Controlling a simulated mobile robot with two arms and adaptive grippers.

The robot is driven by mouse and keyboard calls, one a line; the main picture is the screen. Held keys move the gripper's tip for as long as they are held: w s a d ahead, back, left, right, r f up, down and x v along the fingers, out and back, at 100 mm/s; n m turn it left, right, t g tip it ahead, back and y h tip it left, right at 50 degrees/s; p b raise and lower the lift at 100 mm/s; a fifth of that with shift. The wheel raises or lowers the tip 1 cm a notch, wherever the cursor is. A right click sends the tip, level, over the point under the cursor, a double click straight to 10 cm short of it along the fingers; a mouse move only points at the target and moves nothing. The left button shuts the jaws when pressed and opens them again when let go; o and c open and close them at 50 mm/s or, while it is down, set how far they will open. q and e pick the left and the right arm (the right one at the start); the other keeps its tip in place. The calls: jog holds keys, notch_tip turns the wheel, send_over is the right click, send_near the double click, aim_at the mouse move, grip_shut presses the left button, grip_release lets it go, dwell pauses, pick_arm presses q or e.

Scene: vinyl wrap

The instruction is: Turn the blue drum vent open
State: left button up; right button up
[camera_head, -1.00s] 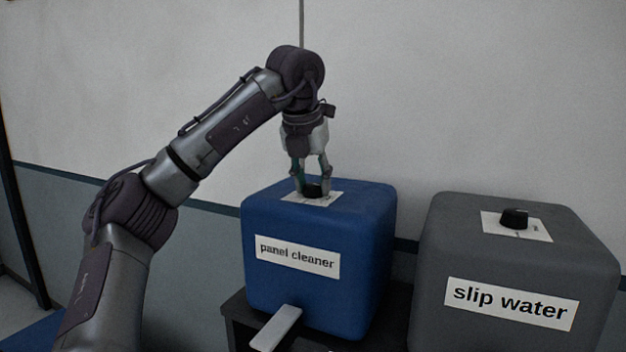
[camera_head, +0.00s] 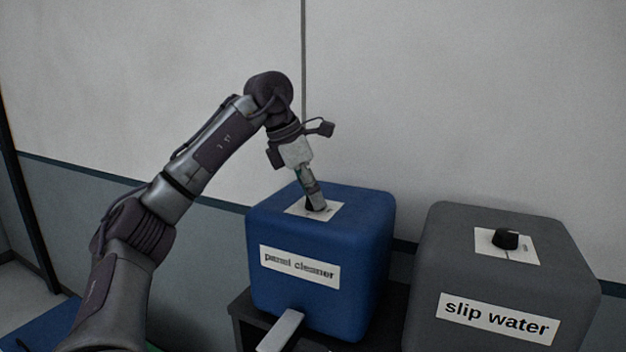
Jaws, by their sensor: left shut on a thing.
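The blue drum (camera_head: 345,245) labelled "panel cleaner" stands right of centre. Its vent, a small black knob on a white plate (camera_head: 332,212) on the drum's top, is mostly hidden by my left gripper (camera_head: 316,205). That gripper comes down from above, tilted and seen nearly edge-on, with its fingers shut on the vent knob. The knob's pointer and the plate's markings cannot be read here. My right gripper is not in view.
A grey drum (camera_head: 480,270) labelled "slip water" stands to the right, with a black knob (camera_head: 505,238) on a white plate on top. A light tap-like lever (camera_head: 280,331) sticks out from the blue drum's lower front. A wall stands behind.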

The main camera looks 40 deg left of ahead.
pick_arm(q)
jog(key=shift+r+m+g+h+p, duration=0.2)
jog(key=shift+m+g+h+p, duration=0.2)
jog(key=shift+m+p, duration=0.7)
jog(key=shift+f+m+h+p, duration=0.15)
jog(key=shift+m+h+p, duration=0.15)
jog(key=shift+m+p, duration=0.5)
jog(key=o, duration=1.1)
jog(key=shift+a+f, duration=0.1)
jog(key=shift+o, duration=0.2)
jog(key=v, duration=1.2)
jog(key=shift+w, duration=0.25)
